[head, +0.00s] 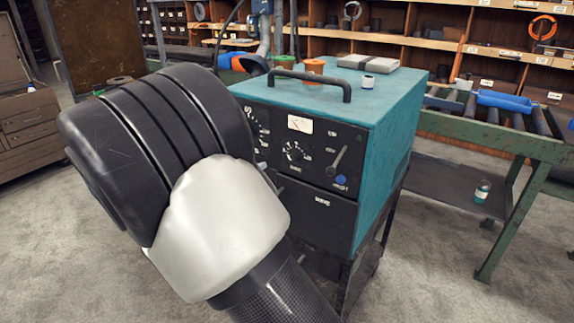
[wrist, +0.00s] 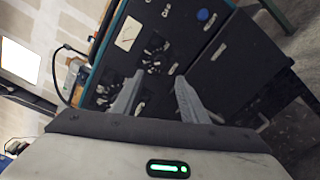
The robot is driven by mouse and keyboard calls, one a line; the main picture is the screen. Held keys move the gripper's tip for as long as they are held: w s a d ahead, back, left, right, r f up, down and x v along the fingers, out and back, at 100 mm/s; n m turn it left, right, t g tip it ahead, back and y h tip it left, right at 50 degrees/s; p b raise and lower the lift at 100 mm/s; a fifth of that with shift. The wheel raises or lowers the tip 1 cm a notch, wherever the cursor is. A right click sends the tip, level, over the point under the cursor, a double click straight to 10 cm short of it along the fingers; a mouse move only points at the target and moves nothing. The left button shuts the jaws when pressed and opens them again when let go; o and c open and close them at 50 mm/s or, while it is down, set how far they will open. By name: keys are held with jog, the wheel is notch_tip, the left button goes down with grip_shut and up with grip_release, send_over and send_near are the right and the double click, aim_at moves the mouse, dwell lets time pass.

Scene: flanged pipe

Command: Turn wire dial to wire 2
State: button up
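A teal welding machine (head: 384,128) has a black front panel with a round dial (head: 293,151) under a small white meter. White marks ring this dial, but its label and setting are too small to read. A larger dial (head: 252,122) at the panel's left is partly hidden by my arm. The wrist view shows the panel tilted, with the smaller dial (wrist: 155,57) just beyond the fingertips. I cannot tell which dial is the wire dial. My gripper (wrist: 159,76) is open and empty, its two fingers apart and pointing at the panel. In the head view my arm hides it.
The panel also has a lever switch (head: 338,159) and a blue knob (head: 341,180). A green roller bench (head: 500,143) stands to the right. Grey floor lies clear in front.

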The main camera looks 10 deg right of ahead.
aim_at(291, 160)
jog(key=b+x, duration=0.1)
jog(key=x, duration=1)
jog(key=shift+f, duration=0.1)
grip_shut()
jog(key=n+p, duration=0.3)
jog(key=shift+r+n, duration=0.2)
jog(key=shift+n, duration=0.1)
jog(key=n+p, duration=0.4)
jog(key=shift+f, duration=0.25)
